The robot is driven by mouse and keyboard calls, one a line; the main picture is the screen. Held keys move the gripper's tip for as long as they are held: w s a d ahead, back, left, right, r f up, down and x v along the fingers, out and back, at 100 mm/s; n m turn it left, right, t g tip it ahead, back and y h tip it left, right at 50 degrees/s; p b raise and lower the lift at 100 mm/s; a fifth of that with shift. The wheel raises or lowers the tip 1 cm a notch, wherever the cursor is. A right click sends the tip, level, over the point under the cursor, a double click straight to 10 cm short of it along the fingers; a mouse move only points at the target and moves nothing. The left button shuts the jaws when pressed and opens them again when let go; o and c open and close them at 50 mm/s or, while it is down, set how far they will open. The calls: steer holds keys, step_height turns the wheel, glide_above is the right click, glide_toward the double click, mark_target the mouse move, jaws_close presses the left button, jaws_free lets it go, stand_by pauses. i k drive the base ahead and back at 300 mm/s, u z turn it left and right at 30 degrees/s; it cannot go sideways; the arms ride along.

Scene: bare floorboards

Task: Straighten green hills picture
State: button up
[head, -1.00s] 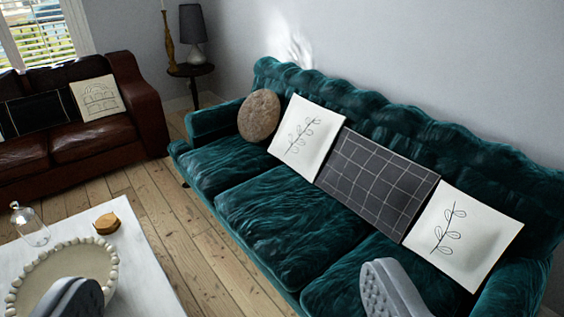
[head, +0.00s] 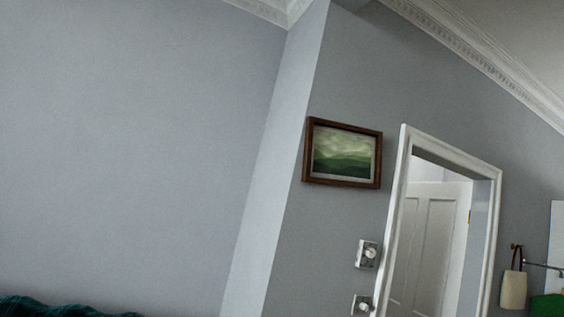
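The green hills picture (head: 343,153) hangs on the grey wall at centre right, left of a doorway. It has a brown wooden frame and shows dark green hills under a pale cloudy sky. The whole view is tilted. The picture's top edge slopes less than the top of the door frame, and its sides lean less than the door frame's upright, so it looks out of line with the doorway. My gripper is not in view now.
A white door frame (head: 390,220) with a white panelled door (head: 428,250) stands right of the picture. Wall switches (head: 367,254) sit below it. A pale hanging object (head: 513,288) is at lower right. The teal sofa top (head: 50,307) shows at lower left. A wall corner is left of the picture.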

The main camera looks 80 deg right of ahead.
mark_target(336, 153)
steer(key=z, duration=2)
steer(key=k, duration=0.65)
steer(key=z, duration=0.4)
steer(key=i, duration=0.5)
